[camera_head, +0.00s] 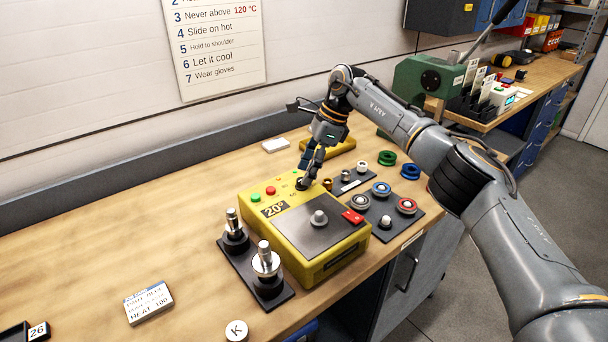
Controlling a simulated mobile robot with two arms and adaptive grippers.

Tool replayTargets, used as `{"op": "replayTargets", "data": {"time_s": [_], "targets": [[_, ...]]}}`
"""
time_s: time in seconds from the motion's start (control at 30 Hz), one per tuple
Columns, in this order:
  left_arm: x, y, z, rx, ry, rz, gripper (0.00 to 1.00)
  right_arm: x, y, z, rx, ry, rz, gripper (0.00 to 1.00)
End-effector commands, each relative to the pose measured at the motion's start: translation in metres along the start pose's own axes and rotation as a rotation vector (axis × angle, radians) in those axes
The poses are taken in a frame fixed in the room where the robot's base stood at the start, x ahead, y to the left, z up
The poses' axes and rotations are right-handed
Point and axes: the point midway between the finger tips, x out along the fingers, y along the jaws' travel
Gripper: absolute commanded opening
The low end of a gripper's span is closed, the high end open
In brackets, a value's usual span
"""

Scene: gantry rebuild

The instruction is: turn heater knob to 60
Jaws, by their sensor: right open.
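The yellow heater (335,258) stands on the wooden bench, with a dark top plate and a small display reading 20° (274,210). The heater's dark knob (302,184) is at the back corner of its top, partly hidden by my right gripper. My right gripper (308,170) points down at the knob with its fingers open, the tips close to it. I cannot tell whether they touch it. A round grey post (319,218) rises from the heater plate. Green and red buttons (270,190) sit left of the knob. My left gripper does not show.
Two metal plungers stand on a dark base (238,262) left of the heater. A dark tray (425,215) with coloured rings lies to its right. Green rings (387,158) lie behind. A label card (148,302) and a K disc (236,331) lie in front. The left bench is mostly clear.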

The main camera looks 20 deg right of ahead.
Motion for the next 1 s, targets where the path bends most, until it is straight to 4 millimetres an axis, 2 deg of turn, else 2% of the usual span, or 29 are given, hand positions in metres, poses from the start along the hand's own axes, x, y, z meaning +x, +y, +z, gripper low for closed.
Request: {"op": "replayTargets", "data": {"time_s": [0.03, 0.2, 0.4, 0.6, 1.0], "targets": [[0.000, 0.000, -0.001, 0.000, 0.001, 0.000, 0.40, -0.013, -0.001, 0.000, 0.000, -0.001, -0.005, 0.50], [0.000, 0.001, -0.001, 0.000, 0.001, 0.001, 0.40, -0.051, -0.001, 0.001, 0.000, -0.002, -0.005, 0.50], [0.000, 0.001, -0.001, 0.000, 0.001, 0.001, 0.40, -0.083, -0.001, 0.001, -0.001, -0.001, -0.002, 0.50], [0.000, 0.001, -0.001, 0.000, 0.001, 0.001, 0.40, -0.095, 0.000, 0.000, -0.001, -0.001, 0.000, 0.50], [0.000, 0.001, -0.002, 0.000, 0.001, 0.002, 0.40, -0.096, 0.000, 0.000, -0.001, -0.001, 0.000, 0.50]]}}
